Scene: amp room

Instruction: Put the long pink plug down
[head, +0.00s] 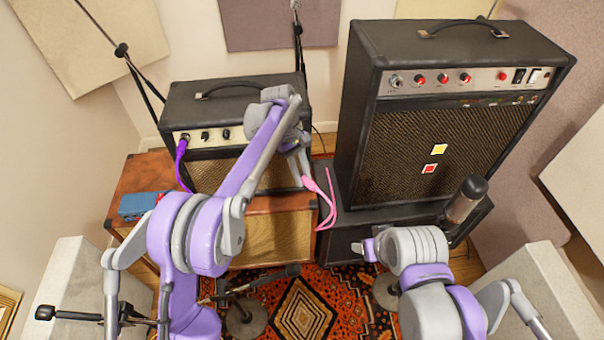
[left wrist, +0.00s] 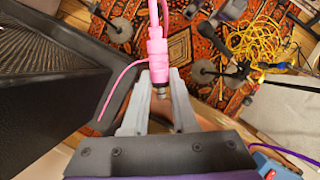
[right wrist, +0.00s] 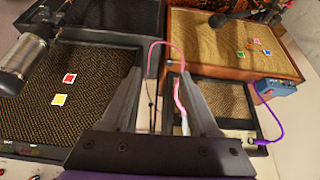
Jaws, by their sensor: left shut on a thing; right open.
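The long pink plug (left wrist: 157,60) is between the fingers of my left gripper (left wrist: 158,78), with its metal tip pointing back toward the palm. In the head view the plug (head: 309,183) shows at the left gripper (head: 303,172), above the gap by the brown cabinet's right end. Its pink cable (head: 327,208) hangs down below. My left gripper is shut on the plug. My right gripper (right wrist: 163,85) is open. Nothing is gripped in it; the pink cable (right wrist: 178,62) shows beyond its fingers. The right fingertips are hard to make out in the head view.
A small amp (head: 185,105) with a purple plug (head: 181,148) in it stands on a brown cabinet (head: 265,235). A blue pedal (head: 138,205) lies there. A large amp (head: 440,140) stands on a black cabinet (head: 345,243). A microphone (head: 467,197) stands near my right arm.

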